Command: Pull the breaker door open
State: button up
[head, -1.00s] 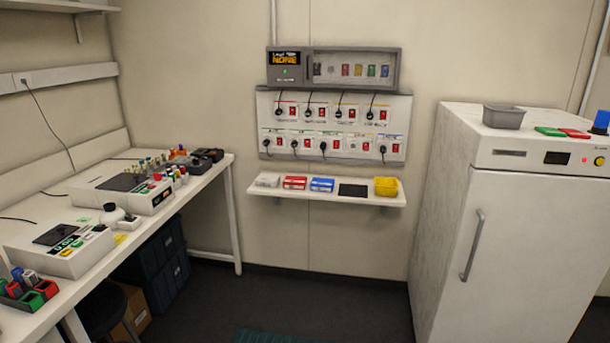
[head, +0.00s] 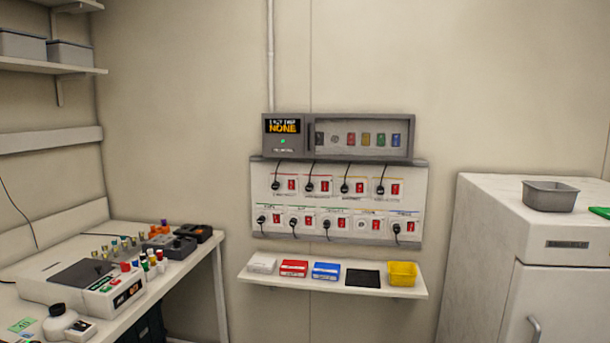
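The breaker box (head: 338,136) is a grey unit on the wall at the centre of the head view. Its left part has a small screen (head: 283,126) with orange text reading "NONE" and a green light below. The door looks closed, but I cannot tell for certain. My gripper is not in view.
Below the box is a panel (head: 338,206) of red switches and plugged cords. Under it a narrow shelf (head: 335,287) holds small boxes and a yellow bin (head: 403,273). A bench (head: 213,252) with instruments stands left, a white cabinet (head: 480,250) right.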

aim_at(310, 118)
jog(key=u, duration=0.1)
jog(key=i, duration=1.35)
jog(key=u, duration=0.05)
